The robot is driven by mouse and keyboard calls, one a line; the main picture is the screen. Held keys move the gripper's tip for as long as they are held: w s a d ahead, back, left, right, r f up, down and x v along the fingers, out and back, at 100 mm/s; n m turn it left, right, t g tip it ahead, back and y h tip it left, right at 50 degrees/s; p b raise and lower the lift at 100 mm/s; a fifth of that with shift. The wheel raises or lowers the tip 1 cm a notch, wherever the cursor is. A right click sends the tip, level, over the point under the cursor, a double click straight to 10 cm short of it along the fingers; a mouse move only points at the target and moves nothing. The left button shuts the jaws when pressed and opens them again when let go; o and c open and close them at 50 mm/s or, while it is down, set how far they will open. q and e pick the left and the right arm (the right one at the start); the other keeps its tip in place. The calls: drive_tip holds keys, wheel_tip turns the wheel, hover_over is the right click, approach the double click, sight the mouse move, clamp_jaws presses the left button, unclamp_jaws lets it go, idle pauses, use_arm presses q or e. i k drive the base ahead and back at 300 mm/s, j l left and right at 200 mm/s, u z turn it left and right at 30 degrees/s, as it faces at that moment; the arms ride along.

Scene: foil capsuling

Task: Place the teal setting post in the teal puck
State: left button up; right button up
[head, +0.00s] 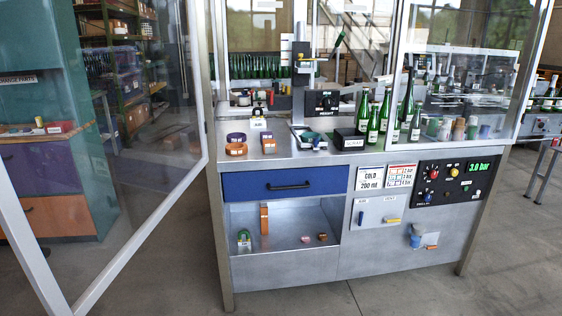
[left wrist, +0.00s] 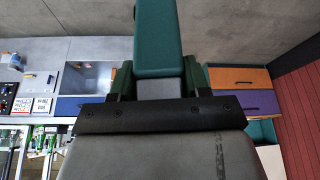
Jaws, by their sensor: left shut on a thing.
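In the left wrist view my left gripper (left wrist: 157,80) is shut on a teal block-like post (left wrist: 157,40), which sits between its two dark green fingers and extends toward the top of the picture. The head view shows neither gripper. I cannot pick out the teal puck for certain. A small green object (head: 244,239) sits at the left of the open lower shelf in the head view, but it is too small to identify. An upright orange post (head: 264,218) stands beside it.
Purple and orange round pieces (head: 236,146) sit on the bench top (head: 290,158). Green bottles (head: 373,125) stand by a dark block (head: 349,138). A blue drawer (head: 285,183) is shut above the lower shelf (head: 285,222). A framed glass door (head: 130,110) stands open at the left.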

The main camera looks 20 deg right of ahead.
sight(311, 139)
drive_tip(key=i+l+z, duration=0.35)
drive_tip(key=i+l, duration=0.5)
drive_tip(key=l, duration=0.35)
drive_tip(key=i+l+z, duration=0.35)
drive_tip(key=i+l, duration=0.6)
